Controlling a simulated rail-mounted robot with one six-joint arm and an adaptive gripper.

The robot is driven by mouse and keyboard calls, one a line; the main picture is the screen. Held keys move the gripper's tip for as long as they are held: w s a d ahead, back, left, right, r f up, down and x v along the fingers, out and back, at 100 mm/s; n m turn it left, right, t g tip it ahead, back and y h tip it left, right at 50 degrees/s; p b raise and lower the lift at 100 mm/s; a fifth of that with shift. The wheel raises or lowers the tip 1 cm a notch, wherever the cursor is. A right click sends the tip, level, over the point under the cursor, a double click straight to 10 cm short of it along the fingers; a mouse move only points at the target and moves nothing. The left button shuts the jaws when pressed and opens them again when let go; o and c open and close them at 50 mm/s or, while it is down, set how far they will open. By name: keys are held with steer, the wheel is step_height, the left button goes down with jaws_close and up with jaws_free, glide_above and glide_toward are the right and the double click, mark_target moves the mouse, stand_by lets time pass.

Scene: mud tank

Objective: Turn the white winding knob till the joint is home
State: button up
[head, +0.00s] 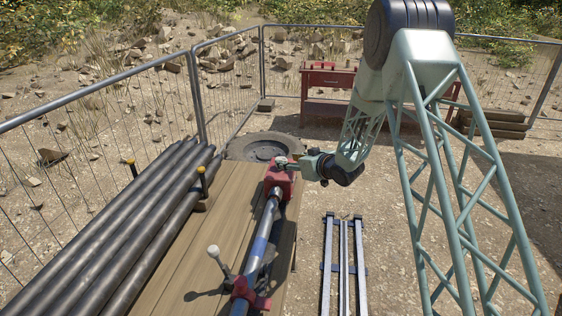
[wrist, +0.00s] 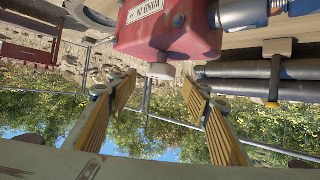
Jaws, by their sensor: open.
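A red block (wrist: 170,35) with a "WIND IN" label hangs at the top of the wrist view, which looks upside down. A pale, round winding knob (wrist: 162,70) sticks out of it. My open gripper (wrist: 159,86) has its yellow-padded fingers on either side of the knob, with gaps on both sides; I cannot tell if the tips reach past it. In the head view the red block (head: 280,182) sits at the far end of a steel pipe (head: 263,235) with a blue band. My gripper (head: 290,163) is at the block's far end, its fingers mostly too small to tell.
A red clamp (head: 246,294) with a white-knobbed lever (head: 214,252) holds the pipe's near end. Dark pipes (head: 120,225) lie left of the wooden deck (head: 195,240). A tyre (head: 264,147) lies beyond the block. Rails (head: 343,270) lie right of the deck, with bare ground around.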

mark_target(281, 159)
steer(key=shift+x, duration=3)
steer(key=shift+r, duration=0.1)
steer(key=shift+c, duration=0.7)
steer(key=c, duration=0.7)
